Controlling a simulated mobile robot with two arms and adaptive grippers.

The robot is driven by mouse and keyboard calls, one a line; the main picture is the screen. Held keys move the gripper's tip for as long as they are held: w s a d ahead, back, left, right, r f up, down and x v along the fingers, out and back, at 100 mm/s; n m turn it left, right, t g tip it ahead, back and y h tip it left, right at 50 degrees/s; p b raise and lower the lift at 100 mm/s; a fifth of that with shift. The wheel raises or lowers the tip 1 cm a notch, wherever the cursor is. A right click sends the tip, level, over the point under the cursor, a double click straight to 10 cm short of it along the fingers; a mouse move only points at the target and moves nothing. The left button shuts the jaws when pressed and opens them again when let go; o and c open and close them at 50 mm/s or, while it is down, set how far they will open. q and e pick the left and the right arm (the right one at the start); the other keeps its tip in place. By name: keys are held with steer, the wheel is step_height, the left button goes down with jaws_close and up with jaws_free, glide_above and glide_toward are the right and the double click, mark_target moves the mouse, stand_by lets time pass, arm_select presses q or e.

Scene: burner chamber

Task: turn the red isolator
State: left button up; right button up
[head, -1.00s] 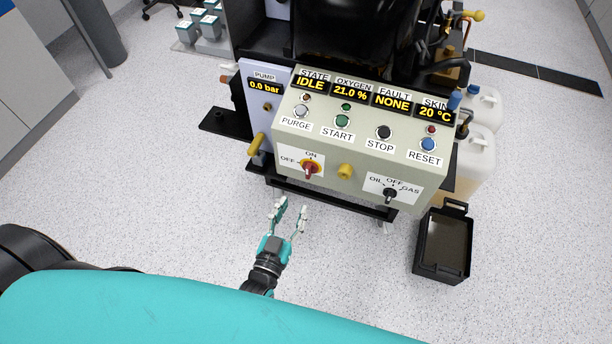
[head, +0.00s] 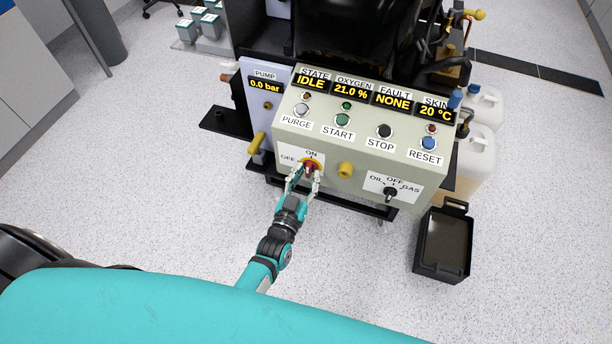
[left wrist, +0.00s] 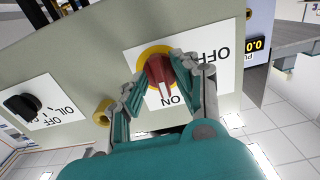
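The red isolator (head: 310,166) sits on a yellow disc on a white plate marked ON and OFF, low on the left of the control panel's front. In the left wrist view the red handle (left wrist: 160,76) shows upside down between my fingers. My left gripper (head: 306,178) is at the isolator, its fingers open on either side of the handle. In the wrist view the right-hand finger is very close to the handle; whether it touches I cannot tell. A gap shows at the left-hand finger. My right gripper is in neither view.
A yellow knob (head: 346,170) juts out just right of the isolator. Further right is a black OIL/OFF/GAS selector (head: 390,193). A yellow lever (head: 256,143) is to the left. A black tray (head: 443,245) stands on the floor at right. The floor in front is clear.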

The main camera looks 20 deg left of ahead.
arm_select(q)
jaws_close()
steer(key=shift+n, duration=0.3)
steer(key=n, duration=1.1)
steer(key=shift+d+n, duration=0.1)
steer(key=shift+n, duration=0.2)
steer(key=n+b, duration=0.1)
steer(key=n, duration=0.4)
steer(key=shift+r+n+b, duration=0.1)
steer(key=shift+n+b, duration=0.2)
steer(key=shift+o, duration=1.1)
jaws_free()
